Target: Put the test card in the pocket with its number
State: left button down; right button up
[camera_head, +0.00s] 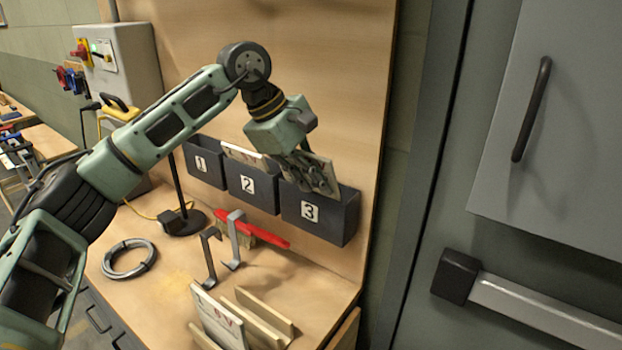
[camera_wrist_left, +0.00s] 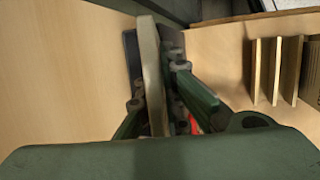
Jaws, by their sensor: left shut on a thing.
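My left gripper (camera_head: 318,180) is shut on a pale test card (camera_head: 328,168) at the mouth of the dark pocket 3 (camera_head: 322,212). The card also shows edge-on between the fingers in the left wrist view (camera_wrist_left: 153,75), with dark pocket walls on both sides of it. Its number is turned away or covered, and I cannot tell how deep its lower edge sits. Pocket 2 (camera_head: 262,194) has another pale card (camera_head: 240,155) standing in it. Pocket 1 (camera_head: 202,170) shows no card. My right gripper is not in view.
A wooden rack (camera_head: 262,318) at the bench front holds a card (camera_head: 216,318) with a red mark. Grey hooks (camera_head: 233,240), a red-handled brush (camera_head: 262,236), a cable coil (camera_head: 129,258) and a lamp base (camera_head: 184,222) lie below the pockets. A grey door stands right.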

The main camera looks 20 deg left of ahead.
aim_at(319, 195)
pick_arm(q)
jog(key=shift+s+d+f, duration=0.1)
jog(key=shift+s+f, duration=0.1)
jog(key=shift+f, duration=1.05)
jog(key=c, duration=2.1)
grip_release()
jog(key=shift+o, duration=0.9)
jog(key=shift+w+d, duration=0.1)
jog(key=shift+o, duration=0.4)
jog(key=shift+w+d+f, duration=0.2)
jog(key=shift+w+d, duration=0.05)
jog(key=shift+w, duration=0.35)
jog(key=shift+a+r, duration=0.45)
jog(key=shift+r, duration=0.25)
jog(key=v, duration=1.1)
jog(key=shift+s+d+r, duration=0.1)
jog(key=shift+d, duration=0.05)
